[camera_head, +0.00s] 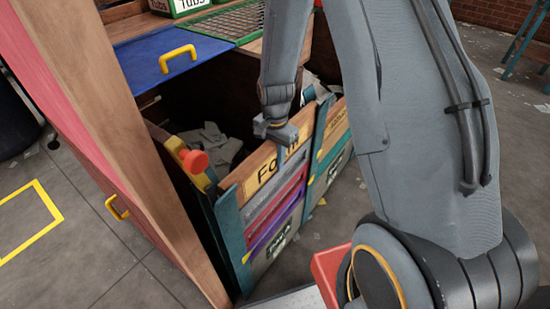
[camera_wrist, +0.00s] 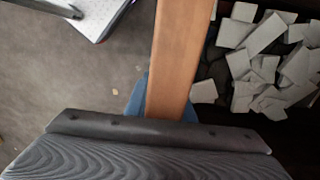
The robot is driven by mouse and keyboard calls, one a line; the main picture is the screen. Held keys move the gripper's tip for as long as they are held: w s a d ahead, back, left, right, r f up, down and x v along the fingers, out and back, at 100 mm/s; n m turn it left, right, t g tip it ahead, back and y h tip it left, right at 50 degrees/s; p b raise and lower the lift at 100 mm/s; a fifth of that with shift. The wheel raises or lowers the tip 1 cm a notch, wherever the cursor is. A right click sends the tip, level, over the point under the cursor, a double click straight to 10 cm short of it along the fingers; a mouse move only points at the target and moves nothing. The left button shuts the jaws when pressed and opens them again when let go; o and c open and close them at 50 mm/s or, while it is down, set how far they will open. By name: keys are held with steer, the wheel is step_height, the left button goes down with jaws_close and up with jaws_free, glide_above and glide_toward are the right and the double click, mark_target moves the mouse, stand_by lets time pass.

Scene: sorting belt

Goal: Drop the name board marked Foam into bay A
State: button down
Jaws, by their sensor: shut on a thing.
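My gripper (camera_head: 284,137) is shut on the board's top edge. In the wrist view the board (camera_wrist: 180,55) runs away from the jaws. I cannot tell whether it rests on the slats.
Pale scraps (camera_wrist: 268,60) lie in the bay behind the board. A red knob (camera_head: 195,161) on a yellow piece stands by the left post. A blue panel (camera_head: 160,60) lies beyond.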

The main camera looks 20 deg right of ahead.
mark_target(275, 145)
steer(key=shift+f, duration=0.3)
steer(key=c, duration=1.4)
jaws_free()
steer(key=shift+c, duration=0.2)
step_height(275, 145, up, 7)
steer(key=shift+f+b, duration=0.15)
steer(key=shift+b, duration=0.35)
steer(key=shift+r, duration=0.6)
steer(key=s+r, duration=0.1)
steer(key=r, duration=0.1)
steer(key=a+r+p, duration=0.1)
steer(key=r, duration=0.1)
steer(key=s+a+r, duration=0.1)
steer(key=r, duration=0.1)
steer(key=shift+s+p, duration=0.3)
steer(key=s+d+r+n+b, duration=0.1)
steer(key=s+n, duration=0.4)
steer(key=s, duration=0.2)
steer(key=s+d+r+n, duration=0.1)
steer(key=s+r+n, duration=0.1)
steer(key=s+n, duration=0.3)
steer(key=shift+s+r+n+b, duration=0.3)
steer(key=shift+s+n+b, duration=0.1)
steer(key=shift+s, duration=0.85)
